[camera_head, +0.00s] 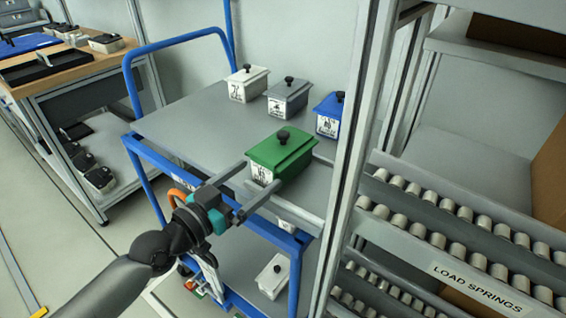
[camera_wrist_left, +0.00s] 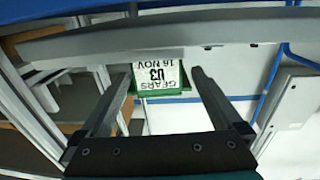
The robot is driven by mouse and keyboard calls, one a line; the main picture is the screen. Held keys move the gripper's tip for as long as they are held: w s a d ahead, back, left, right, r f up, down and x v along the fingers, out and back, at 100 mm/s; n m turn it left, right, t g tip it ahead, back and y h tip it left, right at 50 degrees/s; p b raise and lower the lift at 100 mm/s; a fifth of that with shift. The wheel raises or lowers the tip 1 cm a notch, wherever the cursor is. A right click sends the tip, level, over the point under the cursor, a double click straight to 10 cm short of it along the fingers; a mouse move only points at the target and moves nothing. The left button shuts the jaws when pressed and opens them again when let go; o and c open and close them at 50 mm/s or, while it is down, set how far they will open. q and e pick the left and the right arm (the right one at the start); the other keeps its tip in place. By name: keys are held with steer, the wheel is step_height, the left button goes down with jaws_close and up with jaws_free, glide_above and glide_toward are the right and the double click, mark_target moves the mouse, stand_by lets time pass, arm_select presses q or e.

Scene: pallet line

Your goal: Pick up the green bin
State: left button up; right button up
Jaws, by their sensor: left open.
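The green bin (camera_head: 281,153) has a green lid with a black knob and a white label on its near side. It stands near the front edge of the grey cart top (camera_head: 190,122). My left gripper (camera_head: 262,174) is open, with its two fingers pointing at the labelled side. In the left wrist view the green bin (camera_wrist_left: 160,82) shows between the fingertips of my left gripper (camera_wrist_left: 160,74), its label reading "GEARS 16 NOV U3". I cannot tell how far the fingers reach along its sides. My right gripper is not in view.
White (camera_head: 248,84), grey (camera_head: 288,97) and blue (camera_head: 330,114) bins stand behind on the cart. A metal upright (camera_head: 352,150) and roller racks (camera_head: 450,215) are close on the right. A blue handle frame (camera_head: 180,40) edges the cart's left. A white bin (camera_head: 273,276) sits below.

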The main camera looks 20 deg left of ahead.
mark_target(277, 158)
arm_select(q)
steer(key=shift+x, duration=1.05)
steer(key=shift+r+x, duration=0.15)
steer(key=shift+x, duration=1.15)
steer(key=shift+r+x, duration=0.1)
steer(key=shift+x, duration=1.25)
steer(key=shift+d, duration=0.15)
jaws_close()
steer(key=shift+r, duration=0.15)
